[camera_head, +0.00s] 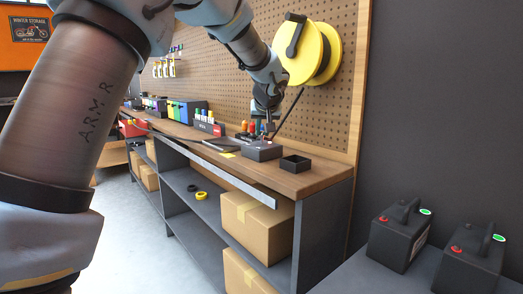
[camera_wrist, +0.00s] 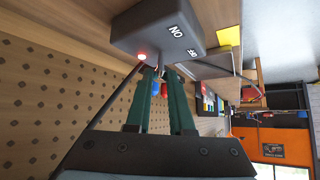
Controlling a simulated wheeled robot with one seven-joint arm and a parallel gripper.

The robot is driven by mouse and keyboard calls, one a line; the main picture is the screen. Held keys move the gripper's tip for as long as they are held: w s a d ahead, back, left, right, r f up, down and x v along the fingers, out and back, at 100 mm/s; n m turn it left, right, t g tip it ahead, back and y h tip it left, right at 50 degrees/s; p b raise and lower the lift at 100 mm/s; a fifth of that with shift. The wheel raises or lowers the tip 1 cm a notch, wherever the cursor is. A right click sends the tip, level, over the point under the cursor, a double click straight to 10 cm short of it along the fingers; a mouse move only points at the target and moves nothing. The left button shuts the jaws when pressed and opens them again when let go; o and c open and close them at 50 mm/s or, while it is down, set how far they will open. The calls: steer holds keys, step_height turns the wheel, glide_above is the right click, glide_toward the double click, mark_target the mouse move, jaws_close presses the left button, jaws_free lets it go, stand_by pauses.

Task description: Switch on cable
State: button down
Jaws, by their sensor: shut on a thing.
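A dark grey switch box (camera_head: 262,152) sits on the wooden workbench, below the yellow cable reel. In the wrist view the box (camera_wrist: 185,28) shows the words ON and OFF and a glowing red light (camera_wrist: 141,56). My gripper (camera_head: 267,127) reaches down to the box from above. In the wrist view its two green fingers (camera_wrist: 160,74) come close together at the box's edge, beside the red light. They are shut on a small switch part, mostly hidden between the tips. A black cable (camera_head: 289,112) slants upward near the box toward the reel.
The yellow reel (camera_head: 329,54) hangs on the pegboard (camera_head: 222,75). A small open black tray (camera_head: 295,164) stands right of the box on the workbench (camera_head: 315,179). Two black batteries (camera_head: 398,236) stand at the lower right.

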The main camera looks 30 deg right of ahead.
steer(key=shift+s+d+f+m+t+b, duration=0.15)
steer(key=shift+s+f+t+b, duration=0.35)
steer(key=shift+b, duration=2.55)
steer(key=shift+s+f+m+t+b, duration=0.2)
steer(key=shift+t+b, duration=0.5)
steer(key=shift+b, duration=2.9)
steer(key=shift+s+r+t+b, duration=0.1)
steer(key=shift+t+b, duration=0.4)
steer(key=shift+b, duration=0.45)
steer(key=shift+r+b, duration=0.2)
steer(key=shift+b, duration=0.65)
steer(key=c, duration=0.8)
jaws_free()
steer(key=shift+f, duration=0.1)
steer(key=shift+s, duration=0.1)
steer(key=v, duration=1)
steer(key=shift+s, duration=0.4)
